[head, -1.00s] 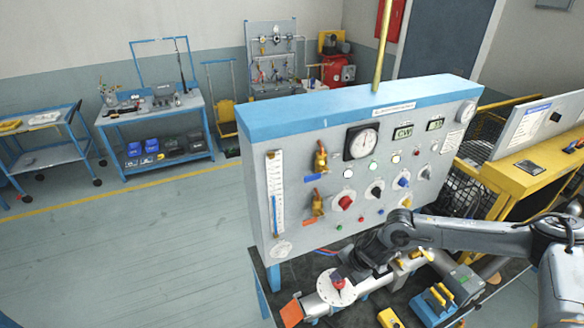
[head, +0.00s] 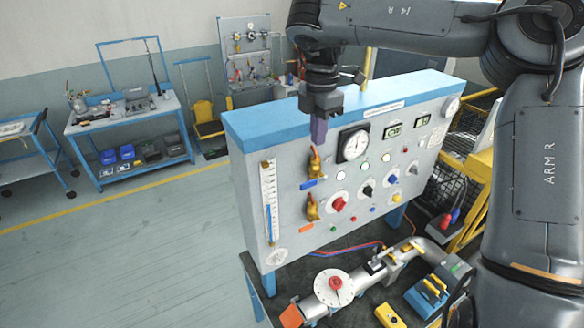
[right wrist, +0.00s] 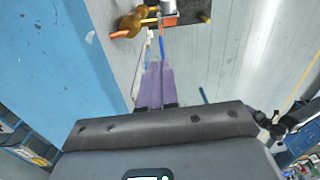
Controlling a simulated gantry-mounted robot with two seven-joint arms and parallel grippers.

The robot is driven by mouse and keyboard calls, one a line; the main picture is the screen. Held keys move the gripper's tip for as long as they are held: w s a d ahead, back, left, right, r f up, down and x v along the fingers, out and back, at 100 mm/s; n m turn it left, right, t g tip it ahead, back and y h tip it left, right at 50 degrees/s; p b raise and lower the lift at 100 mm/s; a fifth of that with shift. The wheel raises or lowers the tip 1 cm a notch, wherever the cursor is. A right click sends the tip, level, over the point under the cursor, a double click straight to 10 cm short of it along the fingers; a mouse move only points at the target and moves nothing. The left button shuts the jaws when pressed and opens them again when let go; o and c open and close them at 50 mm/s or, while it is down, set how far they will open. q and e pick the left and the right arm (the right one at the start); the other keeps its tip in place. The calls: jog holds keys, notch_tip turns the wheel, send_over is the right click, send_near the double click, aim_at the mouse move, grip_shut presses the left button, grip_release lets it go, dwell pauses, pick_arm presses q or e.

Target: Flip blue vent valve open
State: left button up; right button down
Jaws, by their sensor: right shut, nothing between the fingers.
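The upper brass valve (head: 315,162) is on the left part of the grey panel's face, with a blue tag (head: 308,184) just below it. I cannot tell for certain how its handle is turned. A second brass valve (head: 312,207) with an orange tag (head: 306,228) sits lower. My right gripper (head: 318,138) points down in front of the panel, its purple fingers shut and empty, just above the upper valve; I cannot tell whether they touch. In the right wrist view the fingers (right wrist: 155,80) point toward brass fittings (right wrist: 131,22). My left gripper is out of view.
The panel (head: 290,190) has a blue top edge, gauges, displays and several knobs, including a red knob (head: 339,204) right of the valves. A pipe with a white round flange (head: 333,287) lies on the bench below. Open floor lies left.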

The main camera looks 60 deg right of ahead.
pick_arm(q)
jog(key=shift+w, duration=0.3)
pick_arm(e)
jog(key=shift+m, duration=0.3)
jog(key=r, duration=0.1)
jog(key=a+r, duration=0.1)
jog(key=w+a+r, duration=0.1)
jog(key=shift+w+r, duration=0.1)
jog(key=shift+r, duration=0.25)
